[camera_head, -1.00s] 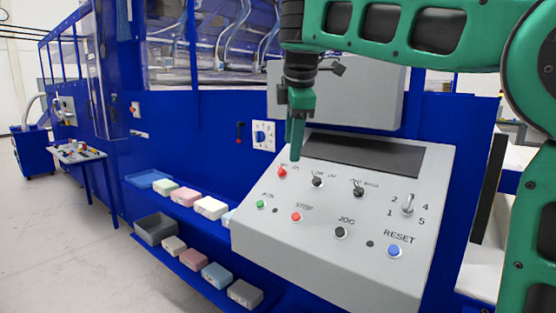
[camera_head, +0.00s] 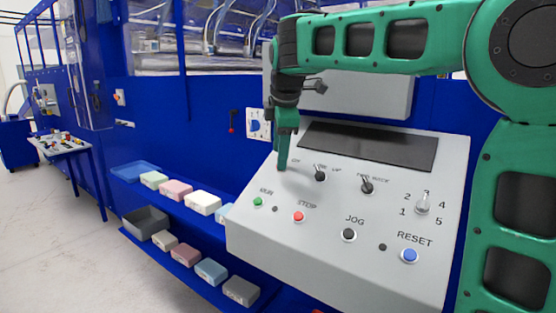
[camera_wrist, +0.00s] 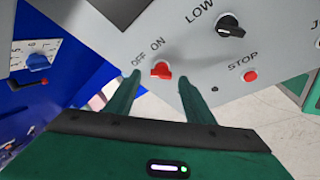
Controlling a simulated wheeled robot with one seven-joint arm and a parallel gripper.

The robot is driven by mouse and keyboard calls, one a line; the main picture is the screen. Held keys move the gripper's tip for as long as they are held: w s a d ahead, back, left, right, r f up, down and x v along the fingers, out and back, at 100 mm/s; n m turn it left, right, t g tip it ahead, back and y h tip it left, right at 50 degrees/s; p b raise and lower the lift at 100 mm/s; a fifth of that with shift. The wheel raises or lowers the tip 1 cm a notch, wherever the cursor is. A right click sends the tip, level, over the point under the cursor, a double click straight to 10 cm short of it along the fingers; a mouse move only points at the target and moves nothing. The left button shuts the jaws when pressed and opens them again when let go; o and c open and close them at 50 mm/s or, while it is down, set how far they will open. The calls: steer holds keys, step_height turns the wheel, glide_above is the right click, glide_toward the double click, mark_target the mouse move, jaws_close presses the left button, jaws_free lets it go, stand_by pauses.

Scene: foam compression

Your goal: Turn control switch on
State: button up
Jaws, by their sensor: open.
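The control switch is a red knob (camera_wrist: 161,70) on the grey sloped control panel (camera_head: 300,239), between the OFF and ON labels in the wrist view. Its pointer lies near the labels, but I cannot tell its exact setting. My gripper (camera_wrist: 155,83) is open, with one green finger on each side of the red knob. I cannot tell whether a finger touches it. In the head view my gripper (camera_head: 282,166) hides the red knob.
Beside it on the panel are a black LOW knob (camera_wrist: 217,26), a red STOP button (camera_head: 298,216), a green RUN button (camera_head: 257,202) and a blue RESET button (camera_head: 410,255). A blue dial (camera_wrist: 38,62) is on the wall nearby. Shelves with foam blocks (camera_head: 204,202) lie left.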

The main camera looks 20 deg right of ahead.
steer(key=shift+x, duration=1.2)
steer(key=shift+c, duration=0.5)
steer(key=c, duration=0.9)
steer(key=shift+c, duration=0.2)
